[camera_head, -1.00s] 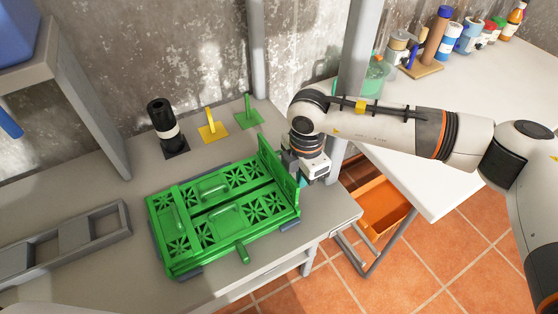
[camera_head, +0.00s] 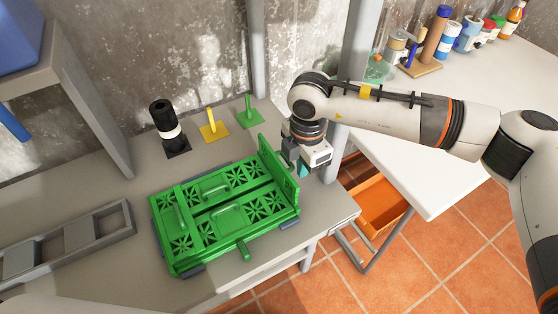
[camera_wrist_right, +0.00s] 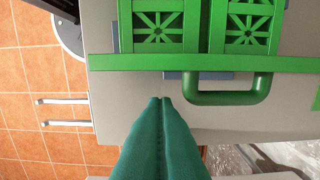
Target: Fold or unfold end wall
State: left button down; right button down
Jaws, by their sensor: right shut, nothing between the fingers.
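A green folding crate (camera_head: 205,211) lies on the grey bench with its vented panels folded down flat. Its right end wall (camera_head: 279,170) stands up, slightly tilted as far as I can tell. In the right wrist view the end wall (camera_wrist_right: 140,62) shows edge-on as a green bar with a loop handle (camera_wrist_right: 228,98). My right gripper (camera_head: 301,168) is just outside this wall, at the crate's right end. Its teal fingertips (camera_wrist_right: 160,101) are shut and empty, close beside the wall and the handle; contact cannot be told. My left gripper is out of view.
A black cylinder (camera_head: 164,122), a yellow stand (camera_head: 213,131) and a green stand (camera_head: 250,117) are behind the crate. A grey frame (camera_head: 75,240) lies at left. A white table (camera_head: 430,130) with bottles and an orange bin (camera_head: 375,205) are at right.

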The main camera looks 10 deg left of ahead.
jog(key=shift+r, duration=0.35)
jog(key=shift+s+a+b, duration=0.25)
jog(key=shift+s+a, duration=0.5)
jog(key=shift+a, duration=0.3)
jog(key=shift+s+a+b, duration=0.2)
jog(key=shift+s+a, duration=0.55)
jog(key=shift+a, duration=0.3)
jog(key=shift+s+a+b, duration=0.25)
jog(key=shift+s+a, duration=0.5)
jog(key=shift+a, duration=0.3)
notch_tip(320, 180, up, 4)
jog(key=shift+p, duration=0.75)
jog(key=shift+s+a+b, duration=0.3)
jog(key=shift+a+b, duration=0.05)
